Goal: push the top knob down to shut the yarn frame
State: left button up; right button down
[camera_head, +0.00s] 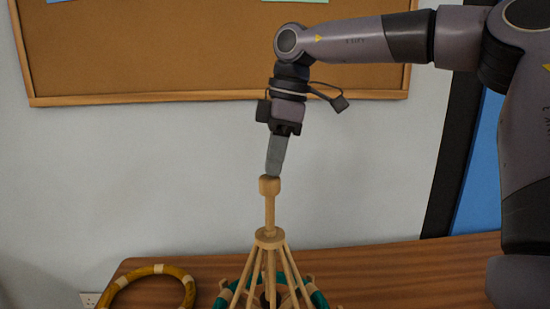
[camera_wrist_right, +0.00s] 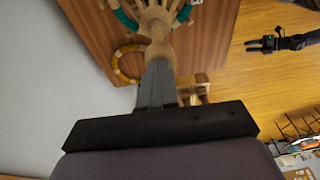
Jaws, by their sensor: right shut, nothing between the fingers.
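The yarn frame is a light wooden stand with a top knob (camera_head: 269,186) on a thin post, over slanted ribs (camera_head: 268,262) that spread downward. Its lower part is cut off by the bottom edge of the head view. My right gripper (camera_head: 273,172) points down with its fingers shut and empty. Its tips are right at the top of the knob, touching or almost touching it.
A yellow ring with pale bands (camera_head: 150,270) lies on the wooden table (camera_head: 400,270), left of the frame. A green and pale ring (camera_head: 318,298) surrounds the frame's lower part. A corkboard (camera_head: 180,50) hangs on the wall behind. The table's right side looks clear.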

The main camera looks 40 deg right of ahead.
aim_at(277, 183)
notch_tip(277, 183, down, 4)
jog(key=b, duration=0.3)
jog(key=shift+f, duration=0.2)
jog(key=shift+s, duration=0.2)
pick_arm(q)
notch_tip(277, 183, down, 3)
jog(key=shift+s, duration=0.1)
pick_arm(e)
jog(key=shift+f, duration=0.1)
pick_arm(q)
jog(key=shift+r, duration=0.15)
